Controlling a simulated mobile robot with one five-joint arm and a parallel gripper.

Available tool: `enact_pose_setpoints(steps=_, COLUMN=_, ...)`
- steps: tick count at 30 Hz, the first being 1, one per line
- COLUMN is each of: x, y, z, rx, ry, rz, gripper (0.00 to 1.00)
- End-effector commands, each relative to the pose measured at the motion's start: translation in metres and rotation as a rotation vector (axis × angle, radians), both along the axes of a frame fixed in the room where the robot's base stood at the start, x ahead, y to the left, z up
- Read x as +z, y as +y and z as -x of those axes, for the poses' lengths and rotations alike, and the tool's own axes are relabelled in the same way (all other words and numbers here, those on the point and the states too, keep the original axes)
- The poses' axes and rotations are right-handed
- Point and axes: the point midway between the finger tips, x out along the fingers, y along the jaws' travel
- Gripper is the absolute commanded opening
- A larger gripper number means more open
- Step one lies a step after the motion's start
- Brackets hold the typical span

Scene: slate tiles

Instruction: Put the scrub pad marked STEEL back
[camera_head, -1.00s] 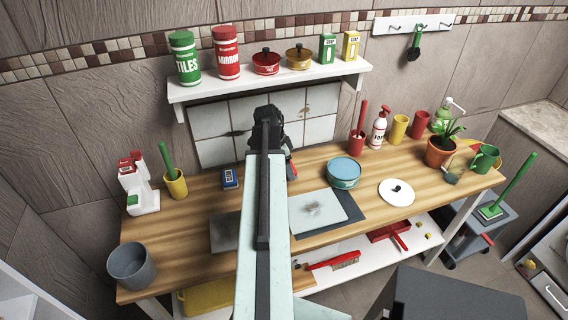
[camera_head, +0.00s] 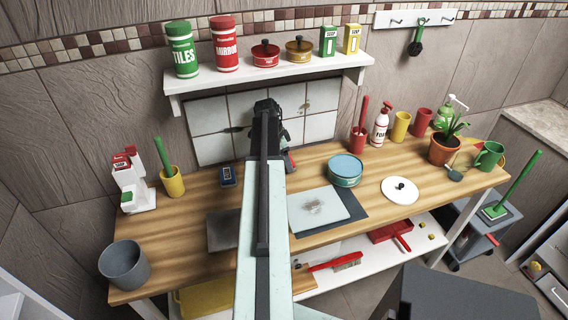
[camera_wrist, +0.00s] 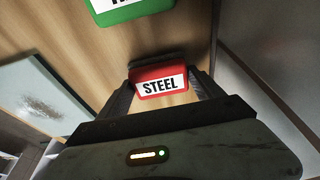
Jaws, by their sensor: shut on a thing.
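The red scrub pad with a white STEEL label (camera_wrist: 159,85) is between the two dark fingers of my gripper (camera_wrist: 162,79) in the wrist view. My gripper is shut on it. A green block with a white label (camera_wrist: 122,12), its word cut off, is at the top of that view, apart from the pad. In the head view my arm hides most of my gripper, and a bit of red (camera_head: 291,157) shows beside it near the back of the bench. I cannot tell how far the pad is above the wood.
The wooden bench (camera_head: 185,225) holds a white stand (camera_head: 134,185) at left, a blue tin (camera_head: 345,171), a stained pale board (camera_head: 318,209) and a plant pot (camera_head: 444,150). A white wall shelf (camera_head: 270,79) with jars and tins is above. Bare wood shows front left.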

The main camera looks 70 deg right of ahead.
Motion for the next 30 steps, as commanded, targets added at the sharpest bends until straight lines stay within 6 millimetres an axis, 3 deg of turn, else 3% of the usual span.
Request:
enact_pose_setpoints(steps=7, x=-0.003, y=0.0, z=0.0, rx=0.001, ry=0.0, rz=0.0, gripper=0.44)
enact_pose_setpoints(steps=8, x=-0.002, y=0.0, z=0.0, rx=0.001, ry=0.0, rz=0.0, gripper=0.85)
enact_pose_setpoints(steps=9, x=-0.001, y=0.0, z=0.0, rx=0.001, ry=0.0, rz=0.0, gripper=0.96)
enact_pose_setpoints(steps=10, x=-0.001, y=0.0, z=0.0, rx=0.001, ry=0.0, rz=0.0, gripper=0.98)
enact_pose_setpoints(steps=22, x=0.006, y=0.001, z=-0.001, rx=0.001, ry=0.0, rz=0.0, gripper=0.98)
enact_pose_setpoints(steps=30, x=0.049, y=0.007, z=-0.009, rx=0.003, ry=0.0, rz=0.0, gripper=0.98)
